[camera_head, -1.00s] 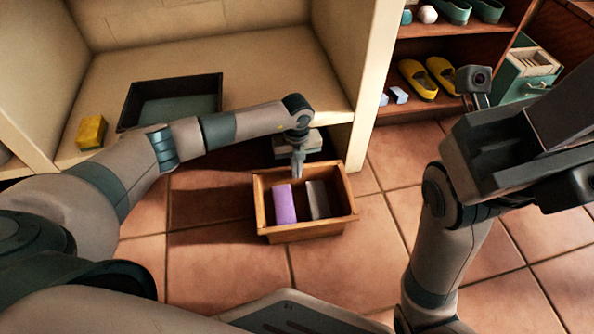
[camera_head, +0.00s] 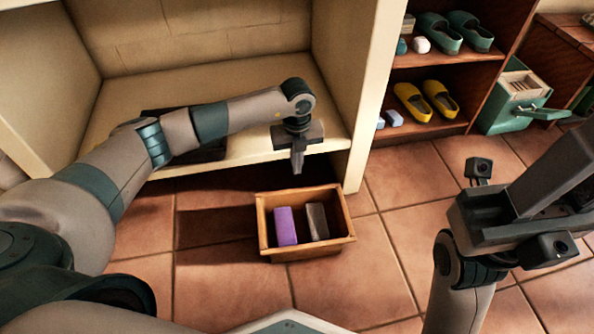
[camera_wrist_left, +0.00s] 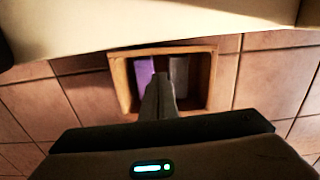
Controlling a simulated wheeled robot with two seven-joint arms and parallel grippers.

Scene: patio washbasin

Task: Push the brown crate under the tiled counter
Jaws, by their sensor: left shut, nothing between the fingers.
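The brown crate (camera_head: 312,252) stands upright on the floor tiles, just in front of the cream counter (camera_head: 362,110). It holds a purple block (camera_head: 285,227) and a grey block (camera_head: 317,222). My left gripper (camera_head: 297,168) is shut and empty, pointing down near the counter's low front edge, beyond the crate's far rim and apart from it in the head view. In the left wrist view the crate (camera_wrist_left: 214,82) lies beyond the shut fingers (camera_wrist_left: 160,90), which cover part of it. My right gripper (camera_head: 500,215) is at the right; its fingertips are not clear.
A dark, shadowed gap (camera_head: 235,175) lies under the counter's low shelf. A dark tray (camera_head: 212,150) on that shelf is mostly behind my left arm. A shoe rack (camera_head: 455,92) and a green box (camera_head: 510,112) stand at the right. Floor right of the crate is clear.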

